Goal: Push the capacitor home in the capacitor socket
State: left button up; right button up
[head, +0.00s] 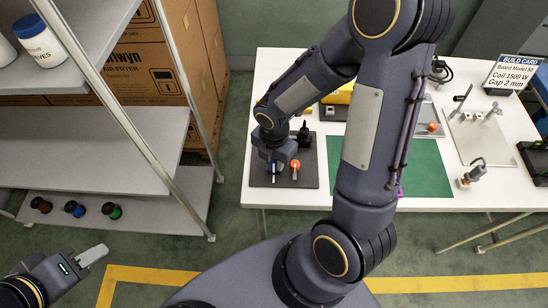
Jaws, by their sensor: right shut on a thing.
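My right gripper (276,160) points down over the dark mat at the left end of the white table. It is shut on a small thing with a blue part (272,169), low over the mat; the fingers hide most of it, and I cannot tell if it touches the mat. I cannot make out for certain the capacitor or its socket. A pale plate (476,142) with small upright parts lies at the table's right. My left gripper (92,256) is at the lower left, away from the table; I cannot tell its opening.
An orange-topped item (295,164) and a black item (304,134) stand on the mat (309,177) close to my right gripper. My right arm covers part of the green mat (428,172). A build card (514,75) stands at the back right. Shelving (95,150) is at the left.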

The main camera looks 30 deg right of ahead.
jog(key=shift+f, duration=0.3)
jog(key=o, duration=1.2)
jog(key=shift+c, duration=0.2)
jog(key=shift+r, duration=0.15)
jog(key=shift+r+p, duration=2.6)
jog(key=shift+r, duration=0.35)
notch_tip(320, 180, up, 8)
jog(key=shift+f, duration=0.15)
